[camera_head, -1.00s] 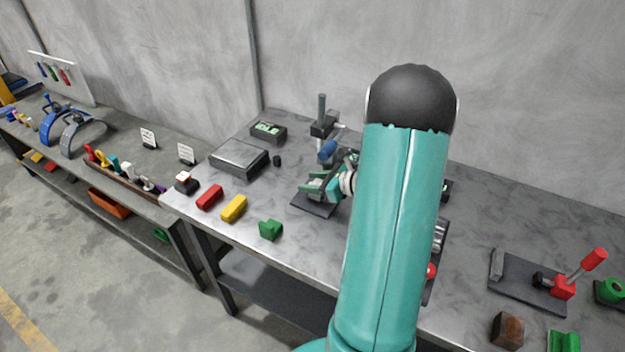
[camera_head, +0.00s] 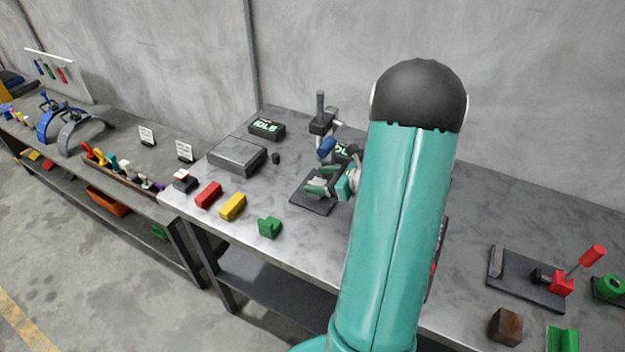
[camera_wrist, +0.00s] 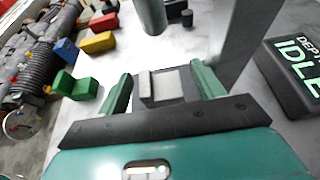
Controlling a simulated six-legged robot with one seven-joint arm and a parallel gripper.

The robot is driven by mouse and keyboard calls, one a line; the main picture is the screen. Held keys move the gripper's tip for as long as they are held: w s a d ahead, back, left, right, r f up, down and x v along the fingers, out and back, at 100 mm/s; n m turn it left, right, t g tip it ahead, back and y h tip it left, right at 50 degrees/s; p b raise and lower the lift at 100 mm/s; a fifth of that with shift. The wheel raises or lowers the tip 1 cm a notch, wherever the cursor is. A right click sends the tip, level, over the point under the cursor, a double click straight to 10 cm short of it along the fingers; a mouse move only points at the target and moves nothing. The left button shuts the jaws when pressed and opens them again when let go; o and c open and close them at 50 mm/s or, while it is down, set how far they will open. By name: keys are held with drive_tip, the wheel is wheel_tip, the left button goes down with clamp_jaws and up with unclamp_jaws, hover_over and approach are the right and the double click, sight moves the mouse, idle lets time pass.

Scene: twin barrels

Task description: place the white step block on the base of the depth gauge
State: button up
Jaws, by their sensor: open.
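The white step block (camera_wrist: 168,84) is between the two green fingers of my gripper (camera_wrist: 162,73) in the wrist view, with gaps visible at its sides. My gripper is open. In the head view my gripper (camera_head: 322,186) is low over the dark base plate (camera_head: 307,203) of the depth gauge, and the pale block shows between the fingers. The block appears to rest on the plate; its underside is hidden. The gauge's grey column (camera_head: 320,110) and blue part (camera_head: 327,148) rise behind my gripper.
A depth display reading IDLE (camera_wrist: 295,65) stands right of my gripper in the wrist view. Red (camera_head: 208,194), yellow (camera_head: 233,206) and green (camera_head: 270,227) blocks lie near the bench's front edge. A grey box (camera_head: 238,156) stands left of the gauge. A red-handled clamp (camera_head: 562,284) is far right.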

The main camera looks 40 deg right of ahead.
drive_tip(key=v, duration=0.9)
